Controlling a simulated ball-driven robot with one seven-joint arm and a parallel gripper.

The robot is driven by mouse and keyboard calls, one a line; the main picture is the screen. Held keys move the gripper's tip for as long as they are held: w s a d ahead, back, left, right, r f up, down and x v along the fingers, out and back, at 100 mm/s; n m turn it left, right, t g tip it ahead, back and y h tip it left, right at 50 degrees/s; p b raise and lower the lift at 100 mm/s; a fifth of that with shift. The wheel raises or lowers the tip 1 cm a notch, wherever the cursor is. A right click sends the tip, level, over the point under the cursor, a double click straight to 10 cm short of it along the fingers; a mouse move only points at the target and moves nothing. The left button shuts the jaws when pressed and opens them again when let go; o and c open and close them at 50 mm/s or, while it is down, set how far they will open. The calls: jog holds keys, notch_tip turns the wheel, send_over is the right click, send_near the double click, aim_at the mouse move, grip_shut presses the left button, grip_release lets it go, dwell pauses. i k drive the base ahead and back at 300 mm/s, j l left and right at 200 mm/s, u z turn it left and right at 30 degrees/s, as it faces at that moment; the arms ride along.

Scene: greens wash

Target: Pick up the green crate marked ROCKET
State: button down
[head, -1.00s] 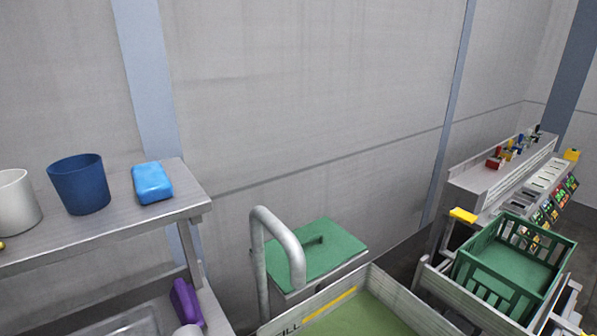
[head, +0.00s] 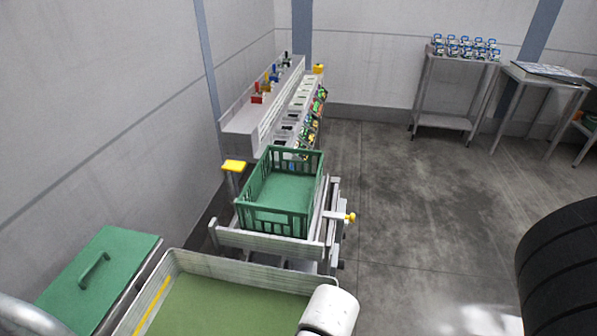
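A green slatted crate (head: 243,217) stands upright on a grey metal stand in the middle of the head view, beyond a large basin. It looks empty, with a plain green floor inside. No ROCKET marking can be read on it from here. My gripper is not in view, so I cannot see its fingers or whether it holds anything.
A basin (head: 215,263) with a green floor lies in front of the crate, beside a green lid (head: 100,270) with a handle. A yellow-topped post (head: 234,166) stands left of the crate. A rack (head: 458,55) with small items stands at the back. Grey floor (head: 400,215) is open on the right.

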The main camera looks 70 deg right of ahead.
aim_at(282, 203)
jog(key=z, duration=0.45)
jog(key=j+z, duration=0.1)
jog(key=z, duration=0.25)
jog(key=i+j+z, duration=0.1)
jog(key=z, duration=0.25)
